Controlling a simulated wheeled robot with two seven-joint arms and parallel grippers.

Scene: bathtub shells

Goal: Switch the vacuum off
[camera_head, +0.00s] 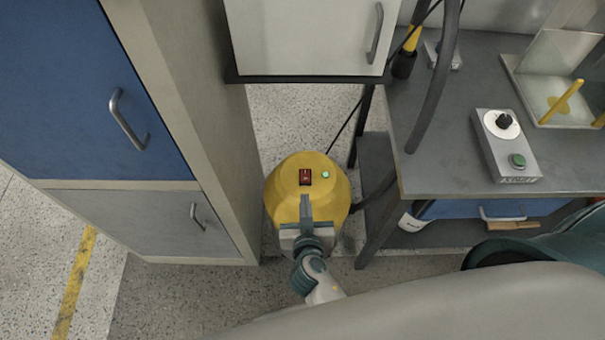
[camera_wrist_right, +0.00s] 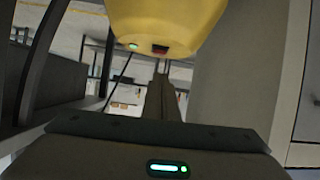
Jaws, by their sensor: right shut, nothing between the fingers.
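The yellow vacuum (camera_head: 283,190) stands on the floor between the tall cabinet and the workbench. Its red switch (camera_head: 306,177) is on the top, with a green light (camera_head: 325,174) lit to the right of it. My right gripper (camera_head: 305,198) is shut and empty, its fingertips just in front of the red switch. In the right wrist view the vacuum (camera_wrist_right: 180,20) fills the top, with the red switch (camera_wrist_right: 160,49) close to the fingertips (camera_wrist_right: 162,72) and the green light (camera_wrist_right: 133,46) lit. I cannot tell whether the fingers touch the switch. My left gripper is not in view.
A tall cabinet with a blue door (camera_head: 85,90) stands at the left. A white cabinet (camera_head: 305,38) hangs beyond the vacuum. The grey workbench (camera_head: 440,150) at the right holds a control box (camera_head: 507,150). A dark hose runs from the vacuum toward the bench.

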